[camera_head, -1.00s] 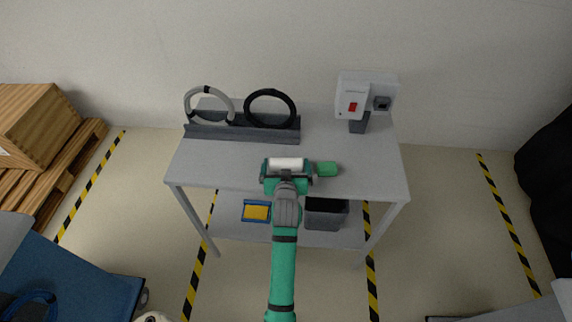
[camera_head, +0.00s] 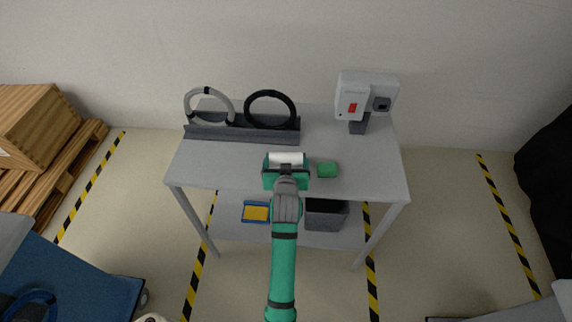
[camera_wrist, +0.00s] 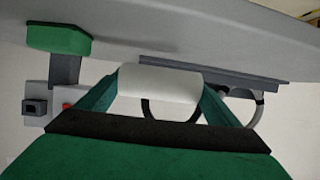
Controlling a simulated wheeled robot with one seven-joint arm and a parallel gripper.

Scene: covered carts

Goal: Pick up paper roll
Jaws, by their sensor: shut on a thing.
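The white paper roll (camera_head: 287,157) is between the fingers of my gripper (camera_head: 286,163), above the front middle part of the grey table top. My gripper is shut on the roll, with a finger at each end. In the wrist view the roll (camera_wrist: 160,91) lies crosswise between the two green fingers of my gripper (camera_wrist: 158,95). The ends of the roll are hidden by the fingers. The head view does not show clearly how far the roll is above the table.
A green block (camera_head: 327,170) lies on the grey table (camera_head: 375,175) just right of my gripper. A grey rack (camera_head: 240,136) holds a grey ring (camera_head: 188,104) and a black ring (camera_head: 270,93) at the back left. A white device (camera_head: 352,97) with a red switch stands at the back right.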

